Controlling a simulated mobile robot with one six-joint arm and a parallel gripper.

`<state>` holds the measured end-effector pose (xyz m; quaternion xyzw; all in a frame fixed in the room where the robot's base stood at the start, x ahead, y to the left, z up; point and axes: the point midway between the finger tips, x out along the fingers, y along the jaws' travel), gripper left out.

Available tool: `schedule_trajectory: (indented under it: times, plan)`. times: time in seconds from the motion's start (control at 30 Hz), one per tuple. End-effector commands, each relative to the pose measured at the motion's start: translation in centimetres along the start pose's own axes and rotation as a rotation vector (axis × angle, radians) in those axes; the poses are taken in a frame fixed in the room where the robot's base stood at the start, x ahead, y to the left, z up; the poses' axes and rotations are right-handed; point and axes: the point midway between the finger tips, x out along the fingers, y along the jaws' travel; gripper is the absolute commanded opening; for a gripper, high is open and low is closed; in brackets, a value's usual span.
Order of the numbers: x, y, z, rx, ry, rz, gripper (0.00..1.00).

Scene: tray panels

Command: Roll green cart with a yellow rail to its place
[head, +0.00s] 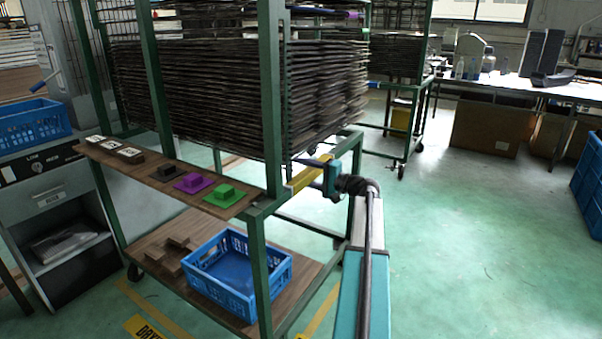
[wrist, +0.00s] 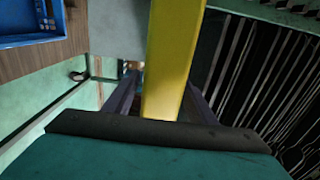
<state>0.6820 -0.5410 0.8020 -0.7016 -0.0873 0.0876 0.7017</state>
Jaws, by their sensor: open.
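The green cart (head: 270,95) stands close in front of me, its upper part stacked with dark tray panels (head: 215,90). Its yellow rail (head: 310,175) is on the right side of the frame at mid height. In the wrist view the yellow rail (wrist: 168,70) runs down the middle, between the two dark fingers. My gripper (head: 321,174) is at the rail, with one finger on each side of it. The jaws are open and do not look clamped on it. The fingertips are partly hidden in the wrist view.
The cart's wooden shelves hold a blue crate (head: 240,295), small blocks and a green piece (head: 224,196). Yellow floor marks (head: 145,327) show below it. A grey cabinet (head: 50,215) is at left. Another green rack (head: 408,140) stands behind. Open floor (head: 470,240) lies to the right.

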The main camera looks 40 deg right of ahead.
Motion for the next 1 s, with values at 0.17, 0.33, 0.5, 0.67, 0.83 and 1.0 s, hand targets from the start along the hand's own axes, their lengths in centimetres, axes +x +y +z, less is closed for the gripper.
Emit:
schedule_trajectory:
  times: [0.17, 0.33, 0.5, 0.67, 0.83, 1.0]
  plan:
    - [0.27, -0.02, -0.02, 0.0, 0.0, 0.0, 0.51]
    - [0.22, -0.02, -0.03, 0.0, 0.001, 0.0, 0.51]
    - [0.19, -0.01, -0.05, 0.0, 0.001, 0.0, 0.24]
    - [0.16, -0.01, -0.07, 0.0, 0.001, 0.0, 0.0]
    - [0.14, -0.01, -0.08, 0.0, 0.002, 0.0, 0.0]
    - [0.1, 0.01, -0.05, 0.0, 0.0, 0.0, 0.0]
